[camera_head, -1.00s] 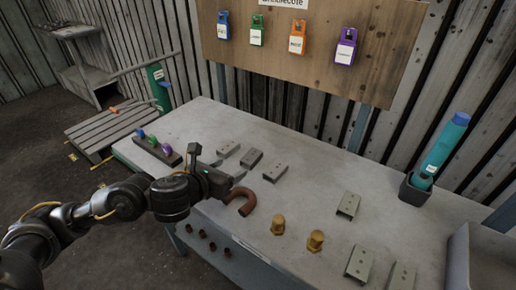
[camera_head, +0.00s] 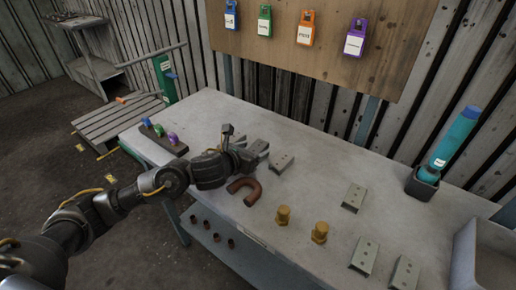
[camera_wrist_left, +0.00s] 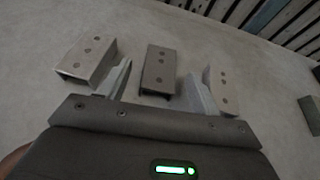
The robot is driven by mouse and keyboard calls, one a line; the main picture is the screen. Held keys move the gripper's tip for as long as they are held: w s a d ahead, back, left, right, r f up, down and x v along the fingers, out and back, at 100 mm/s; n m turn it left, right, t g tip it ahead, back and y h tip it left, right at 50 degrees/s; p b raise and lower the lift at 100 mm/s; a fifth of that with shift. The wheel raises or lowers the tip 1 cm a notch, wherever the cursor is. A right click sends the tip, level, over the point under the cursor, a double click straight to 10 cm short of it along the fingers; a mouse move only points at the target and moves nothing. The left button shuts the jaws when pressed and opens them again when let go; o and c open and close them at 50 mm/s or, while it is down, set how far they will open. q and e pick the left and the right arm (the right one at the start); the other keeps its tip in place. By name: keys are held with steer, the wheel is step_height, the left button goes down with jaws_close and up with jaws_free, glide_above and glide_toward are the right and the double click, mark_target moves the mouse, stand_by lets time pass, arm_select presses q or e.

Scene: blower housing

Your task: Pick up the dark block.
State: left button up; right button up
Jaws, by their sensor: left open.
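The dark block (camera_wrist_left: 159,66) is a grey-brown channel piece with holes in its top, darker than the pale blocks on either side. In the left wrist view it lies between the two fingers of my left gripper (camera_wrist_left: 159,74), which is open, with a gap on each side. In the head view my left gripper (camera_head: 243,158) is low over the table beside the dark block (camera_head: 259,146), which it partly covers. My right gripper is not in view.
A pale block (camera_wrist_left: 87,60) lies left of the open fingers and another (camera_wrist_left: 221,90) right of them, close by. A teal bottle (camera_head: 455,138) stands at the right.

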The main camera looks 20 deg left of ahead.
arm_select(q)
steer(key=shift+x, duration=0.75)
steer(key=shift+c, duration=0.3)
steer(key=c, duration=1.1)
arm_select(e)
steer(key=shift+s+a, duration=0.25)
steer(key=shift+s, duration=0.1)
arm_select(q)
steer(key=shift+r, duration=0.15)
